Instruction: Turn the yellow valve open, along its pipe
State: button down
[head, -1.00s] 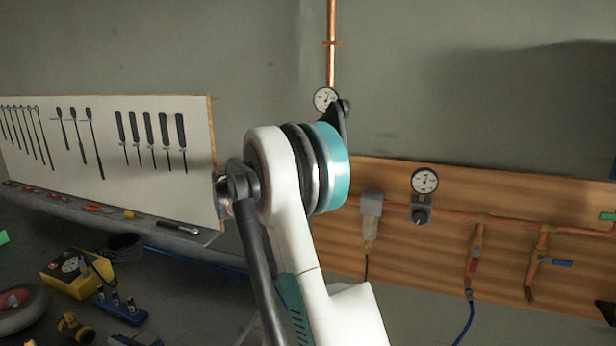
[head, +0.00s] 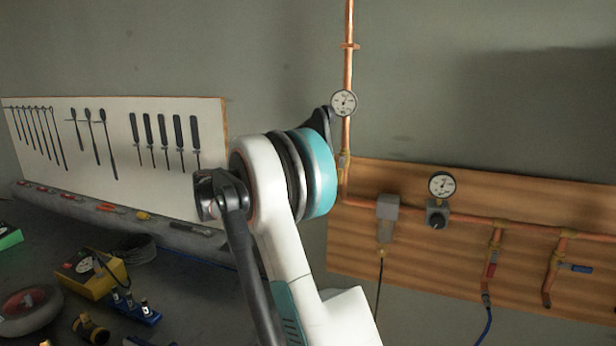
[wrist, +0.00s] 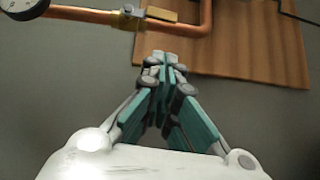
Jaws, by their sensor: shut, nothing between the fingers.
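The yellow valve sits on the copper pipe below the upper gauge. In the wrist view its yellow handle (wrist: 161,14) shows at the top edge, beside a brass body (wrist: 127,18) on the pipe (wrist: 85,14). There the handle looks roughly parallel to the pipe, though its exact angle is hard to tell. In the head view the valve (head: 343,162) is small and partly hidden by my arm. My gripper (wrist: 166,60) is shut and empty, below the handle in the wrist picture and apart from it. My arm hides the gripper in the head view.
A wooden board (head: 440,265) carries pipes, a second gauge (head: 441,185), a red-handled valve (head: 491,268) and a blue-handled valve (head: 575,268). The upper gauge (head: 343,103) is close to the yellow valve. A tool panel (head: 95,180) and a cluttered bench (head: 190,300) are at left.

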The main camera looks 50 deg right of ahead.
jog(key=v, duration=0.4)
jog(key=shift+w+f, duration=0.1)
jog(key=shift+w, duration=0.1)
dwell(0.4)
